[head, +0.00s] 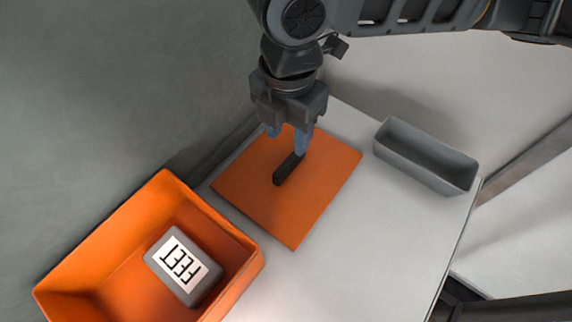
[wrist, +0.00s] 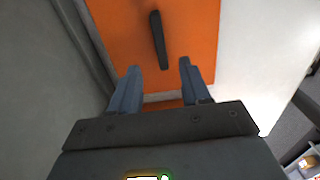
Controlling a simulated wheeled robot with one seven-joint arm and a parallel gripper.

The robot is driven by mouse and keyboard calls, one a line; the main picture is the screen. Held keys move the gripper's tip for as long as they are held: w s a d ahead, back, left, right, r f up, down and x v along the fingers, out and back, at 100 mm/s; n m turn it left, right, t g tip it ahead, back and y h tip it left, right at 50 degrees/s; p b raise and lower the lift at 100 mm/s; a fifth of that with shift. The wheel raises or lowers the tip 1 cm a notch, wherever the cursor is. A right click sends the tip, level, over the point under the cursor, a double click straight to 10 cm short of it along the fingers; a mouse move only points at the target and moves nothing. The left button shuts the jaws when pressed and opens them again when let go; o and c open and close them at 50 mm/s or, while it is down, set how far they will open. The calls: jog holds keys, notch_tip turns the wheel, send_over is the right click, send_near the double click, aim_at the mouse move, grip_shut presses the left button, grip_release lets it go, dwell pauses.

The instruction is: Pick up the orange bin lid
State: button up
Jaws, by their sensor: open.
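The orange bin lid (head: 302,218) is a flat orange square with a black bar handle (head: 288,169) in its middle. It lies flat on the white table, right of the orange bin. My gripper (head: 287,140) is above the lid's far part, pointing down, fingers apart. In the wrist view the lid (wrist: 190,30) fills the top middle. The handle (wrist: 159,40) shows ahead of the gap between my blue fingers (wrist: 160,72), with nothing between them. Whether a finger touches the lid, I cannot tell.
The open orange bin (head: 118,270) stands at lower left and holds a grey block (head: 163,258) labelled FEET. A grey tray (head: 425,158) stands at the table's right side. A dark grey wall (head: 90,90) rises at the left.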

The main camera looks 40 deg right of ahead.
aim_at(289, 160)
jog(key=f, duration=0.7)
jog(key=shift+d+f+p, duration=0.2)
jog(key=shift+p, duration=0.15)
jog(key=shift+c, duration=0.3)
grip_shut()
